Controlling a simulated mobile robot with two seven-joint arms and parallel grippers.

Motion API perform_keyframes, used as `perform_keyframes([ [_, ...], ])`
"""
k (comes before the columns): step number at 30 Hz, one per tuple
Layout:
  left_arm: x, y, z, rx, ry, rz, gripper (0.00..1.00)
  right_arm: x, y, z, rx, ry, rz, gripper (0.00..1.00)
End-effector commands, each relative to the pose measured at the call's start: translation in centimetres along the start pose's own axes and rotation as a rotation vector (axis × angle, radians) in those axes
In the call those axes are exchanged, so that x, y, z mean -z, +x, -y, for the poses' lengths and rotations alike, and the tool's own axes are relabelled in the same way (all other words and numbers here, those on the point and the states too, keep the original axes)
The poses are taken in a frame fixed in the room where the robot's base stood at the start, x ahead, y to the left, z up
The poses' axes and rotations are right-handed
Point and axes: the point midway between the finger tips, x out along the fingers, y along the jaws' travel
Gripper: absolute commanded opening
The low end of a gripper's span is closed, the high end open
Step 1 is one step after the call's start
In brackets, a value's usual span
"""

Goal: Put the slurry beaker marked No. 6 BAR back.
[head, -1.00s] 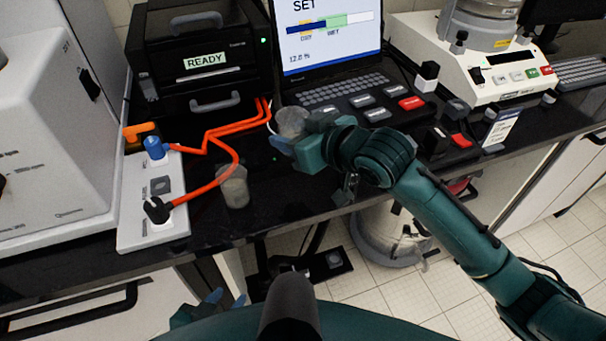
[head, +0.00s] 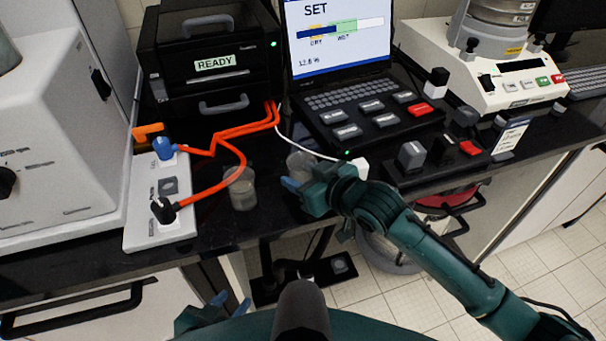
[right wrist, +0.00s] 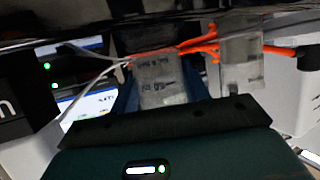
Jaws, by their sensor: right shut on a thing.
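My right gripper (head: 298,181) is shut on a clear beaker (head: 300,162) with greyish contents, close to the bench top near its front edge. I cannot tell whether its base touches the bench. In the right wrist view the held beaker (right wrist: 162,80) sits between the blue fingers; its marking is too blurred to read. A second, similar beaker (head: 241,188) stands upright on the bench to the left, apart from the held one. It also shows in the right wrist view (right wrist: 241,55). My left gripper (head: 230,303) is low, below the bench edge, its fingers apart and empty.
A white socket strip (head: 160,215) with plugs and orange cables (head: 232,132) lies left of the beakers. A black READY unit (head: 212,60) and a laptop-like console (head: 340,75) stand behind. A white cable runs behind the held beaker. A sieve shaker (head: 505,75) stands at the right.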

Motion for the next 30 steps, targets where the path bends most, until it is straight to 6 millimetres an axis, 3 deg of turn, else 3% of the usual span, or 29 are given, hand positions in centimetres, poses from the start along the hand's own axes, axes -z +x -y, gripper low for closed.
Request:
perform_keyframes([
  [3, 0.0, 0.1, 0.0, 0.0, 0.001, -0.001, 0.36, -0.3, 0.1, 0.0, 0.0, 0.0, 0.0, 0.22],
  [4, 0.0, 0.1, 0.0, 0.0, 0.001, -0.002, 0.36, -0.3, 0.1, 0.0, 0.0, 0.0, 0.0, 0.47],
  [12, 0.1, 0.1, 0.0, -0.001, 0.001, -0.002, 0.36, -0.2, 0.1, 0.0, 0.0, 0.0, 0.0, 0.68],
  [22, 0.2, 0.0, 0.0, -0.001, 0.002, -0.003, 0.36, 0.1, -0.4, 0.0, 0.0, -0.001, 0.0, 0.68],
  [30, 0.2, 0.0, 0.0, 0.0, 0.002, -0.003, 0.36, 0.0, -5.4, 0.0, -0.001, -0.001, 0.001, 0.68],
])
